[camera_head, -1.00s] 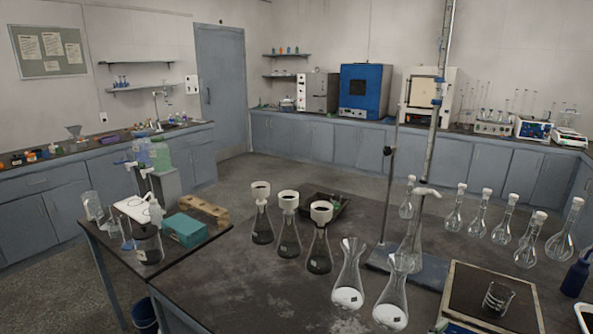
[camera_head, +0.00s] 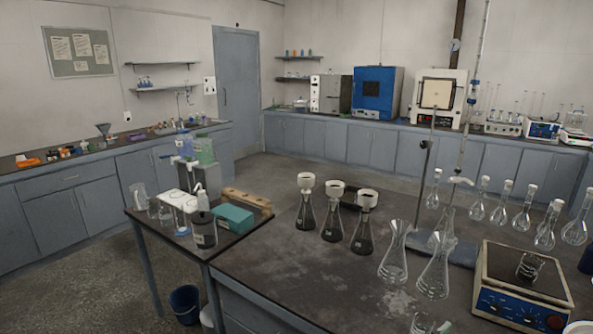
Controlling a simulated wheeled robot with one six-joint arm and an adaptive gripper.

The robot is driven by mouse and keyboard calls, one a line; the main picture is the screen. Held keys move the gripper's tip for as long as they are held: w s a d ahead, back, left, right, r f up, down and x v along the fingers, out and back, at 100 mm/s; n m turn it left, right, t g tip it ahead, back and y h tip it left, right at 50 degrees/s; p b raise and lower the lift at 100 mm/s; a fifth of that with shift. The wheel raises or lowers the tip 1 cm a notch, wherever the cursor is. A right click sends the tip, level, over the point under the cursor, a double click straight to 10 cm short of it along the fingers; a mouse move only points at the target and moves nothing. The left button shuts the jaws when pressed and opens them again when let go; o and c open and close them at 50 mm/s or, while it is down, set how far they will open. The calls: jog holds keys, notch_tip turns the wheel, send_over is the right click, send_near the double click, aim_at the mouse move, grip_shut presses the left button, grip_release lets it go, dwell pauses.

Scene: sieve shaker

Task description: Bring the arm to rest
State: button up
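My arm and my gripper do not show in this view, so its pose and the state of its fingers are hidden. The dark work table (camera_head: 275,265) fills the lower middle. Three dark-filled flasks with white funnel tops, one of them here (camera_head: 333,212), stand on it. Two clear conical flasks, one of them here (camera_head: 394,256), stand nearer to me. A stirrer plate (camera_head: 500,308) with a glass beaker (camera_head: 530,266) on it sits at the right.
A retort stand (camera_head: 421,190) with a tall glass tube rises behind the clear flasks. Several round-bottomed flasks (camera_head: 522,212) stand at the right. A side table holds a teal box (camera_head: 232,219). A dark blue bucket (camera_head: 186,303) stands on the floor. Open floor (camera_head: 85,268) lies at the left.

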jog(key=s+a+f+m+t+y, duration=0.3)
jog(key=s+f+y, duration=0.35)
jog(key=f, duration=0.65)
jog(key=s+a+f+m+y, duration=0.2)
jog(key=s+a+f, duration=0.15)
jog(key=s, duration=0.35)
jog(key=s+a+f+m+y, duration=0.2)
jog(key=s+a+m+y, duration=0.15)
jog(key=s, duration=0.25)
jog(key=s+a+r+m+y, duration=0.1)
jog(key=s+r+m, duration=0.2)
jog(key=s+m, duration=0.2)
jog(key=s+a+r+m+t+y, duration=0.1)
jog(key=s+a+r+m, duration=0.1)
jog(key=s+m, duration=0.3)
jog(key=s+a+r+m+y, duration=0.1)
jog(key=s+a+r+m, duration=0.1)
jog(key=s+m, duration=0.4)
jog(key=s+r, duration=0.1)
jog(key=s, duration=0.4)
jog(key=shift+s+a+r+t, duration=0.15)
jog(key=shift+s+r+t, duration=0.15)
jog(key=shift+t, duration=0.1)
